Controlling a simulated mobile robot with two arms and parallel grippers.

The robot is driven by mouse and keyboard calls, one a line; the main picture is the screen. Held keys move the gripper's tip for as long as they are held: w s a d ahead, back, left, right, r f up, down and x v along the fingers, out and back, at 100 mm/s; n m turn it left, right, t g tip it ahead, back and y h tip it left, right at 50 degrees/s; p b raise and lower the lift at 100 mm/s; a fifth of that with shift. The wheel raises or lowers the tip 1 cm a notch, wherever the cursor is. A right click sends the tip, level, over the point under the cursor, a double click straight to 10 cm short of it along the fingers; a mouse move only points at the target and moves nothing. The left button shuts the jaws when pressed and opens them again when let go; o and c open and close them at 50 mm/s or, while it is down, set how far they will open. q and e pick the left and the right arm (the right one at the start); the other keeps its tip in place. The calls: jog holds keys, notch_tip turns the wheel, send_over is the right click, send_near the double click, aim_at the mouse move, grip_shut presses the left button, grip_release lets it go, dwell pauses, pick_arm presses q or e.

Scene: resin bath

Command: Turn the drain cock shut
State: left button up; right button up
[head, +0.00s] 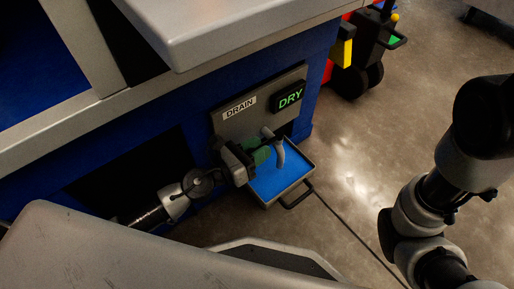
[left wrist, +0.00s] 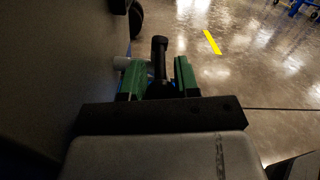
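The drain cock's black handle (left wrist: 160,58) stands between the two green fingers of my left gripper (left wrist: 161,76) in the left wrist view. A narrow gap shows on each side of the handle, so the fingers are open around it. In the head view my left gripper (head: 257,156) is at the drain panel (head: 232,125) and hides most of the cock. The cock's grey curved spout (head: 280,153) shows just right of the fingers. My right gripper is not in view; only my right arm's links show.
A blue-lined tray (head: 309,169) with a front handle sits under the spout. The grey bath rim (head: 200,45) overhangs the panel. A cart (head: 365,45) stands on the floor behind. Floor to the right is open, crossed by a dark cable.

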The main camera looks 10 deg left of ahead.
pick_arm(q)
jog(key=shift+o, duration=0.5)
jog(key=shift+w, duration=0.1)
jog(key=shift+s+a+f, duration=0.1)
jog(key=shift+s+a, duration=0.15)
jog(key=shift+s, duration=0.05)
jog(key=b+v, duration=0.5)
jog(key=v, duration=0.5)
